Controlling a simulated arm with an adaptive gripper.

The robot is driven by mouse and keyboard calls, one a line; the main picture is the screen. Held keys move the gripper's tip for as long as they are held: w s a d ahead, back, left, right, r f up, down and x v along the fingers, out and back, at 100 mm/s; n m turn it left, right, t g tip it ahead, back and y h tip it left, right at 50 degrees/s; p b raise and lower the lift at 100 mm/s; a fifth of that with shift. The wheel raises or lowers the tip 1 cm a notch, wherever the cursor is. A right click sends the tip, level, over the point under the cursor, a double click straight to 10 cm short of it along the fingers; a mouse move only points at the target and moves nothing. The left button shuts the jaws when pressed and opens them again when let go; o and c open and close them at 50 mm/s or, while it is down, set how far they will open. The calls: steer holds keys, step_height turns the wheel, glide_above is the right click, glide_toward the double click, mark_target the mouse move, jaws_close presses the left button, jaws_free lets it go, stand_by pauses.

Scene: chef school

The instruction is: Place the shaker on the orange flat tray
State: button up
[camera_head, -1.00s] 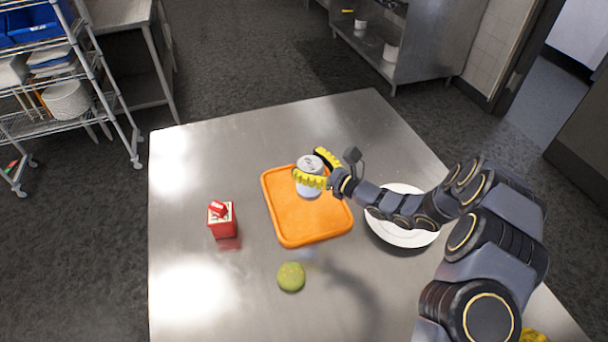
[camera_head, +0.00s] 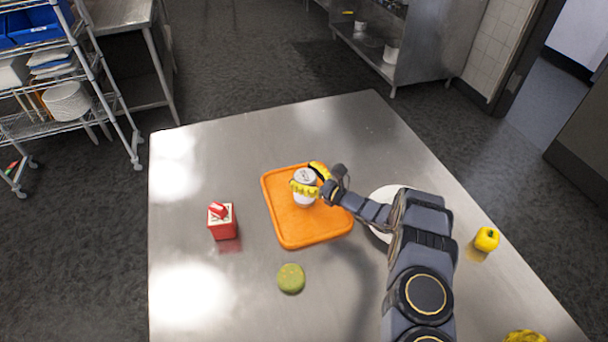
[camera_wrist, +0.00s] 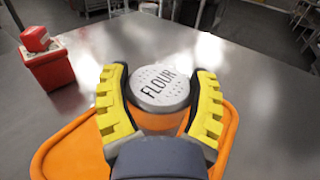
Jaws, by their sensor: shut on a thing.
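The shaker (camera_head: 305,176) is a pale can with a perforated silver lid. In the wrist view the lid (camera_wrist: 160,84) reads "FLOUR". My gripper (camera_head: 310,184) has yellow padded fingers, and in the wrist view the gripper (camera_wrist: 160,100) is shut around the shaker from both sides. The orange flat tray (camera_head: 311,232) lies on the metal table, and it also shows in the wrist view (camera_wrist: 75,155). The shaker is upright over the upper part of the tray. Whether its base touches the tray I cannot tell.
A red carton (camera_head: 222,222) stands left of the tray. A green round item (camera_head: 291,279) lies in front of it. A white plate (camera_head: 380,234) is to the right, partly behind my arm. A yellow pepper (camera_head: 487,239) sits near the table's right edge. The table's far left is clear.

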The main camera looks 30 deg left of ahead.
steer(key=shift+f, duration=0.1)
steer(key=o, duration=1.1)
steer(key=shift+d, duration=0.2)
steer(key=d, duration=0.3)
steer(key=s+d, duration=0.1)
steer(key=d, duration=0.3)
steer(key=s+d, duration=0.1)
steer(key=d, duration=0.3)
steer(key=shift+s+d, duration=0.2)
steer(key=shift+r, duration=0.25)
